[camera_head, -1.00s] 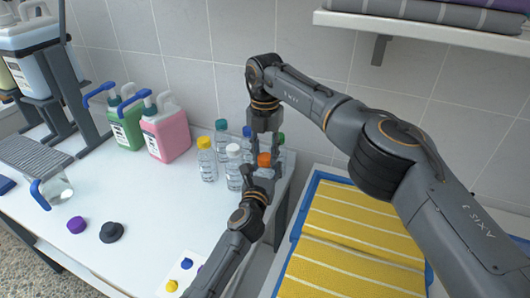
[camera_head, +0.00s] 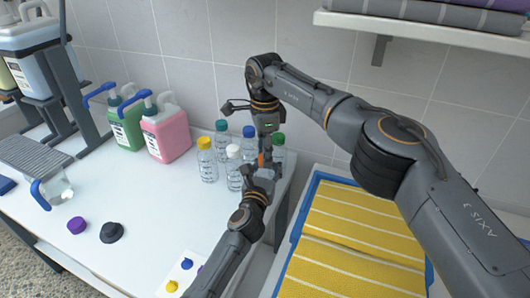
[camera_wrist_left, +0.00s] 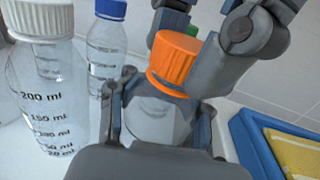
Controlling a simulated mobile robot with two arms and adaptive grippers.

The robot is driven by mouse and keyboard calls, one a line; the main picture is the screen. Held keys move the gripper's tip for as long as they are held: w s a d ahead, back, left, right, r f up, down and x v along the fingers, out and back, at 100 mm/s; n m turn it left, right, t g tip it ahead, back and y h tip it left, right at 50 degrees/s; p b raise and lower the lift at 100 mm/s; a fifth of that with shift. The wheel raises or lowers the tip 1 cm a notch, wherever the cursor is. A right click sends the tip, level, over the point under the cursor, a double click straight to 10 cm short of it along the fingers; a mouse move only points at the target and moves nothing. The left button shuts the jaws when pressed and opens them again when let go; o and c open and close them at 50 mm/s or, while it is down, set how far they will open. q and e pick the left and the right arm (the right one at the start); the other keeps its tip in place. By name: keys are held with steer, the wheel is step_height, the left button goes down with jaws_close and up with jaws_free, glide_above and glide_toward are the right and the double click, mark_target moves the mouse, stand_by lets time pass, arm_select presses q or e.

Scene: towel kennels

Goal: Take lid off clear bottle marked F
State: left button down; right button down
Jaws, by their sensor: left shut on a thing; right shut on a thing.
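A clear bottle (camera_wrist_left: 152,120) with an orange lid (camera_wrist_left: 173,62) stands at the right front of the bottle group. No letter F is readable on it. My left gripper (camera_head: 261,175) is shut around the bottle's body, with a finger on each side in the left wrist view. My right gripper (camera_head: 265,152) comes down from above and is shut on the orange lid, which shows as a thin orange strip (camera_head: 261,159) in the head view. The lid still sits at the bottle's top; whether it has loosened I cannot tell.
Close by stand clear bottles with white (camera_head: 233,151), yellow (camera_head: 205,143), teal (camera_head: 221,125), blue (camera_head: 249,131) and green (camera_head: 279,139) lids. Pink (camera_head: 166,135) and green (camera_head: 124,128) jugs stand left. A blue-rimmed bin (camera_head: 300,215) with yellow towels is right.

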steer(key=n, duration=0.6)
steer(key=shift+n, duration=0.3)
steer(key=n, duration=0.4)
steer(key=shift+r, duration=0.25)
steer(key=shift+r, duration=0.9)
steer(key=shift+r, duration=2)
arm_select(q)
steer(key=c, duration=0.5)
jaws_free()
